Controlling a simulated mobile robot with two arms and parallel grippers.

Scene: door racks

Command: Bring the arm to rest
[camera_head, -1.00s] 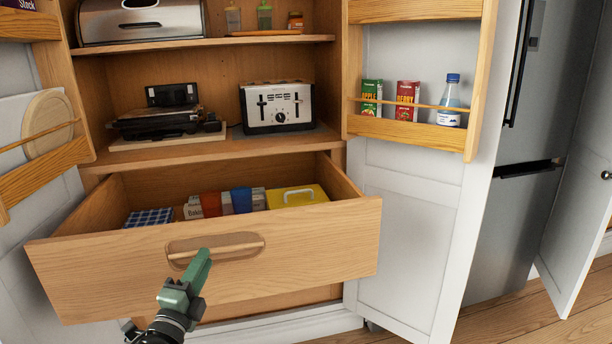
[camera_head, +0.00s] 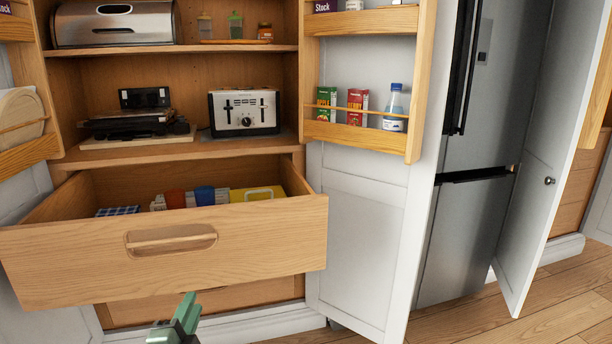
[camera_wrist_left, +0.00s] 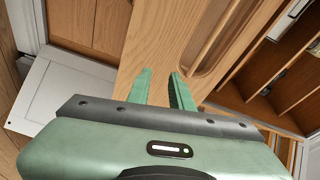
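My left gripper (camera_head: 186,316) is low in the head view, below and in front of the open drawer (camera_head: 250,240). It is apart from the drawer's handle bar (camera_head: 171,240). In the left wrist view the two green fingers (camera_wrist_left: 158,88) stand apart with nothing between them, and the drawer front (camera_wrist_left: 160,45) is beyond them. The rest of the left arm is cut off by the lower edge of the head view. My right gripper does not show in either view.
The drawer stands pulled out and holds boxes and a yellow case (camera_head: 256,194). A door with a rack (camera_head: 352,136) stands open to its right. A toaster (camera_head: 243,113) sits on the shelf. A fridge (camera_head: 468,230) stands farther right, with wooden floor (camera_head: 540,310) in front.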

